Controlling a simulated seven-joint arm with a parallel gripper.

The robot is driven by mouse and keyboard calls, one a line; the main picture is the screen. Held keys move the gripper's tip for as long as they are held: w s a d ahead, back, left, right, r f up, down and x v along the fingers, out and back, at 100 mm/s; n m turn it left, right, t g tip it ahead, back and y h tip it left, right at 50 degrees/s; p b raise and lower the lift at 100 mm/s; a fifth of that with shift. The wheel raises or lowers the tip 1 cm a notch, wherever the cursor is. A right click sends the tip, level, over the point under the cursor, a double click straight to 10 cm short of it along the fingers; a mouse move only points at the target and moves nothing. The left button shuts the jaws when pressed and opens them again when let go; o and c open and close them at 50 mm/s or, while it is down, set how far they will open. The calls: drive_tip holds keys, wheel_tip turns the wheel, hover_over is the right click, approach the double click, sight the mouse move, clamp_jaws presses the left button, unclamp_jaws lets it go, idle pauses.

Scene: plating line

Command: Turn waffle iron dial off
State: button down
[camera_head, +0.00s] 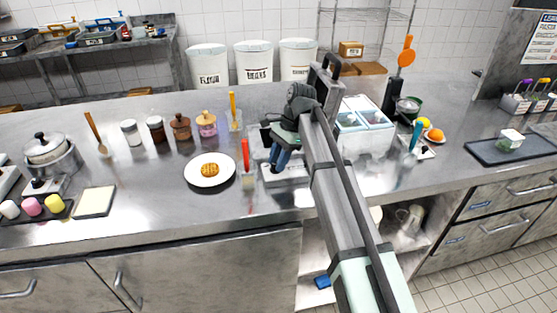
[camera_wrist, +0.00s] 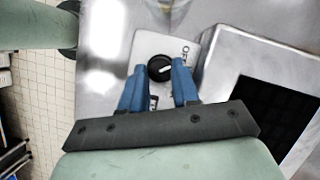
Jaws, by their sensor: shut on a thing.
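The waffle iron (camera_head: 325,85) stands on the counter, mostly hidden behind my arm in the head view. Its black round dial (camera_wrist: 160,68) shows in the wrist view on a light plate, with the word OFF printed at its upper right. The dial's white mark points right and slightly up. My gripper (camera_wrist: 158,85) has blue fingers, one on each side of the dial, and is shut on it. In the head view my gripper (camera_head: 281,160) reaches down at the front of the iron, and the dial is hidden there.
A white plate (camera_head: 190,180) with a waffle (camera_head: 209,170) lies left of my gripper. A red-handled utensil (camera_head: 245,158) stands between them. A white divided container (camera_head: 365,143) is right of my arm. Several jars line the counter at the left.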

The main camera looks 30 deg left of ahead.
drive_tip(key=shift+a+n+h, duration=0.15)
drive_tip(key=shift+n+h, duration=0.35)
drive_tip(key=shift+n, duration=0.7)
drive_tip(key=c, duration=0.8)
unclamp_jaws()
drive_tip(key=shift+c, duration=0.2)
